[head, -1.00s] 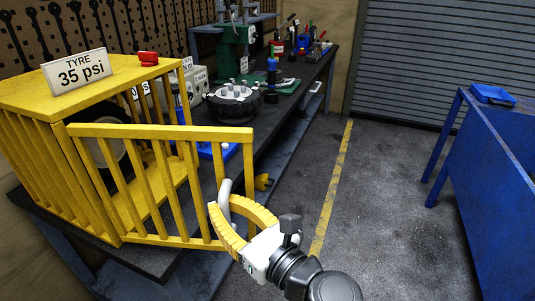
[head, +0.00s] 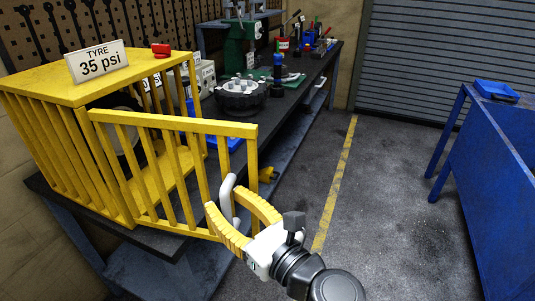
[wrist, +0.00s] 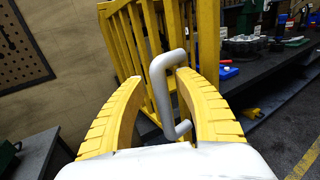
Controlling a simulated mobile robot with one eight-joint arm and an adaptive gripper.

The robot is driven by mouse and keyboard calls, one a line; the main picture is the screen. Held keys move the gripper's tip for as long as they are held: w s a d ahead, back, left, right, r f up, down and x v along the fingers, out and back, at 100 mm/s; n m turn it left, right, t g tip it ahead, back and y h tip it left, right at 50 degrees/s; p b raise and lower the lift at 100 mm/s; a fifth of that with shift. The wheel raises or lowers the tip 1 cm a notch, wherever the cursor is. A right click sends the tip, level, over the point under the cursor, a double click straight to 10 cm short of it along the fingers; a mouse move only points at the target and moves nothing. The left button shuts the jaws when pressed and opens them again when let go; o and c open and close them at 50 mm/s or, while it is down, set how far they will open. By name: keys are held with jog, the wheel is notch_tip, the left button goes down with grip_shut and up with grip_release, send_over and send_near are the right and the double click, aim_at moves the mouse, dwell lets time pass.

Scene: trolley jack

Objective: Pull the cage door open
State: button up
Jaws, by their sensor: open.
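The yellow barred cage (head: 60,92) stands on the dark workbench at the left. Its yellow barred door (head: 178,128) is swung out from the cage front, so there is a wide opening. A light grey bent handle (head: 228,196) is on the free edge of the door. My gripper (head: 233,204) is open, with its yellow fingers on either side of the handle. In the wrist view the handle (wrist: 160,85) stands between the two spread fingers, nearer the right one. Whether a finger touches it is unclear. A dark tyre (head: 122,135) is partly hidden inside the cage.
A "TYRE 35 psi" sign (head: 97,62) and a red object (head: 161,49) sit on the cage top. The workbench (head: 300,95) runs back with several tools. A blue table (head: 490,165) stands at the right. The floor between is clear.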

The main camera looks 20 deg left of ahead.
jog(key=shift+a, duration=0.15)
jog(key=v, duration=0.7)
jog(key=shift+d, duration=0.2)
jog(key=shift+s, duration=0.15)
